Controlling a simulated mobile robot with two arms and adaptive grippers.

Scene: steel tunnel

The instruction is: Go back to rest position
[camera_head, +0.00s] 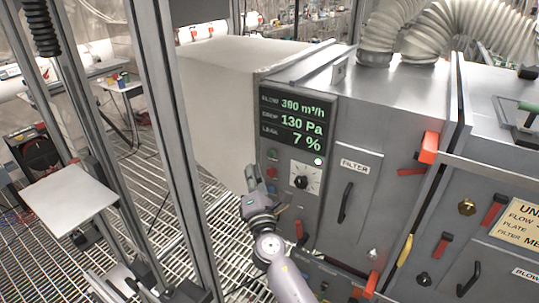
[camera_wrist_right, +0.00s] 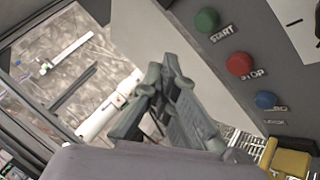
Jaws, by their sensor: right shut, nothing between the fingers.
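My right gripper (camera_head: 254,177) reaches up from the bottom of the head view, in front of the left edge of the grey cabinet's front. Its fingers are shut and empty in the right wrist view (camera_wrist_right: 158,88). There they stand to the left of a green START button (camera_wrist_right: 207,20), a red STOP button (camera_wrist_right: 239,64) and a blue button (camera_wrist_right: 266,99). I cannot tell the exact gap between the fingers and the panel. My left gripper is not in view.
The grey cabinet has a display (camera_head: 294,123), a knob (camera_head: 301,182) and a FILTER door (camera_head: 352,190). A metal post (camera_head: 170,130) stands left of my right arm. A flat grey plate (camera_head: 69,193) is farther left. Grated floor lies between post and cabinet.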

